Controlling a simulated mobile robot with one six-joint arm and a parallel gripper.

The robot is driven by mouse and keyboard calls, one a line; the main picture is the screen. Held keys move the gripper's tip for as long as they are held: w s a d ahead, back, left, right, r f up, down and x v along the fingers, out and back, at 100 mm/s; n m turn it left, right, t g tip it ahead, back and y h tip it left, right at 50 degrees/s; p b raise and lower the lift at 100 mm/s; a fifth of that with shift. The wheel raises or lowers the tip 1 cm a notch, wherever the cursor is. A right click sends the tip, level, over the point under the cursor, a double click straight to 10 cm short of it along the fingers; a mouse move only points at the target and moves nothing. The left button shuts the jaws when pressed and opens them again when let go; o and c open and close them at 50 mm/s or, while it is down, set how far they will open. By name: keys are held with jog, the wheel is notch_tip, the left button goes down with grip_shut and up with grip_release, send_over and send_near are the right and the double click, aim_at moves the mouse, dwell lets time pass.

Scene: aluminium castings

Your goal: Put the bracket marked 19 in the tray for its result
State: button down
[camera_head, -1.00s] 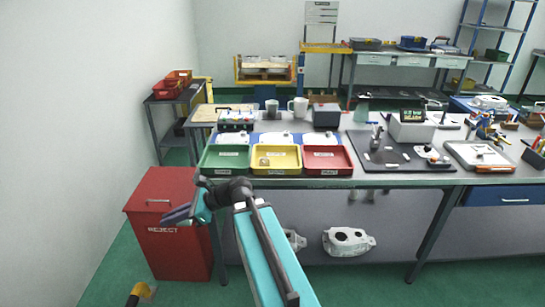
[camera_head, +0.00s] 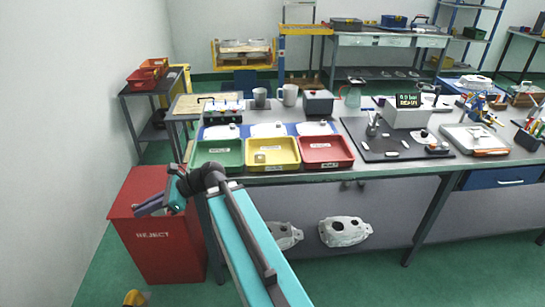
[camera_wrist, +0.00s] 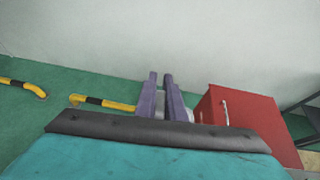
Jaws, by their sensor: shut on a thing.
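My gripper (camera_head: 150,206) is left of the bench, above and beside the reject bin. In the wrist view its purple fingers (camera_wrist: 161,85) are close together, shut on a small grey piece (camera_wrist: 160,104), of which little shows. It is likely the bracket, but no number can be read. On the front of the bench are a green tray (camera_head: 193,155), a yellow tray (camera_head: 275,164) and a red tray (camera_head: 327,164), each with a label too small to read. A small piece (camera_head: 260,157) lies in the yellow tray. My gripper is apart from all three.
The red bin marked REJECT (camera_head: 160,253) stands left of the bench; it also shows in the wrist view (camera_wrist: 250,118). Pale castings (camera_head: 344,231) show below the bench top. Yellow-black rails (camera_wrist: 105,103) stand on green floor.

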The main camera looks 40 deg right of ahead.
jog(key=shift+d, duration=0.15)
jog(key=s+d+m+t+h+b, duration=0.2)
jog(key=s+d, duration=0.1)
jog(key=d, duration=1)
jog(key=s+d+m+t+h+b, duration=0.1)
jog(key=s+d+m+h+b, duration=0.15)
jog(key=d, duration=1.15)
jog(key=s+d+m+t+h+b, duration=0.1)
jog(key=s+d+m+t+h, duration=0.15)
jog(key=d, duration=1.05)
jog(key=s+d+m+h+b, duration=0.1)
jog(key=s+d+m+h, duration=0.1)
jog(key=s+d, duration=0.7)
jog(key=d+m, duration=0.1)
jog(key=d, duration=0.2)
jog(key=shift+d+r, duration=0.15)
jog(key=shift+r, duration=0.1)
jog(key=p, duration=0.1)
send_over(273, 157)
jog(key=shift+s+f, duration=0.2)
jog(key=shift+f, duration=0.55)
jog(key=shift+f, duration=0.1)
